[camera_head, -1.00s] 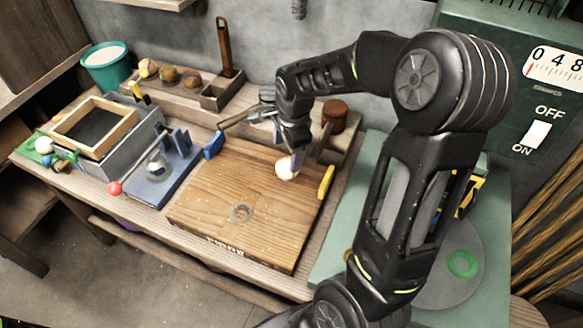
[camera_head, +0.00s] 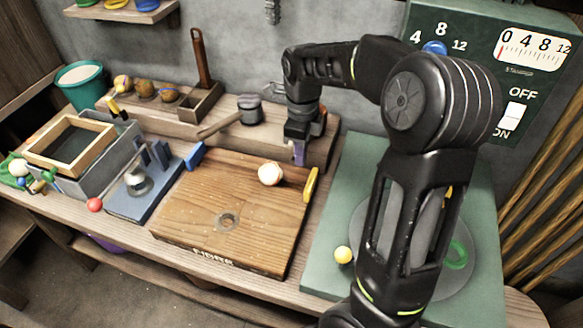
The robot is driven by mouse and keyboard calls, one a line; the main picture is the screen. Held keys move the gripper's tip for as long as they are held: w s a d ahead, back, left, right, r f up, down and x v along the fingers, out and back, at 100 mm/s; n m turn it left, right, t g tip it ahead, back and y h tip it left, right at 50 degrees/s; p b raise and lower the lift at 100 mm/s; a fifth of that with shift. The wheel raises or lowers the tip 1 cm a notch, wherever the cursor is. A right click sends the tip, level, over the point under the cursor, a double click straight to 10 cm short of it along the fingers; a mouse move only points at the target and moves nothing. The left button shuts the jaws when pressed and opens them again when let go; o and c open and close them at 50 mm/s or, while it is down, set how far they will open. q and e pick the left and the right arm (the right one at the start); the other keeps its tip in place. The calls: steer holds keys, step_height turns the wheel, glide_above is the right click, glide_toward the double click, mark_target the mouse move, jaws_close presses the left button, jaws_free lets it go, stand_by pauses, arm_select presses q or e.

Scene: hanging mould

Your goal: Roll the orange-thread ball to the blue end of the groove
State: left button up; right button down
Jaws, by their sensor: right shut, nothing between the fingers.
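A pale ball with faint orange markings (camera_head: 270,173) rests near the back of the wooden board (camera_head: 215,185), closer to the yellow end block than to the blue one. The blue end block (camera_head: 196,157) stands at the board's back left and the yellow end block (camera_head: 311,184) at its right. The groove itself is hard to make out. My right gripper (camera_head: 299,155) is shut and empty, pointing down behind and to the right of the ball, apart from it. My left gripper is not in view.
A mallet (camera_head: 249,104) lies on the raised shelf behind the board. A blue fixture (camera_head: 138,190) and a grey box with a wooden frame (camera_head: 70,142) stand to the left. A green machine bed (camera_head: 330,230) with a yellow ball (camera_head: 343,255) lies right.

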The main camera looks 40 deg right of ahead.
mark_target(270, 174)
step_height(270, 174, down, 10)
steer(key=shift+s+r, duration=0.1)
steer(key=shift+r, duration=0.05)
steer(key=w+a, duration=0.2)
steer(key=w, duration=0.1)
steer(key=shift+p, duration=0.4)
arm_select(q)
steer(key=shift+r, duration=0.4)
arm_select(e)
steer(key=shift+w+a, duration=0.15)
steer(key=shift+w, duration=0.1)
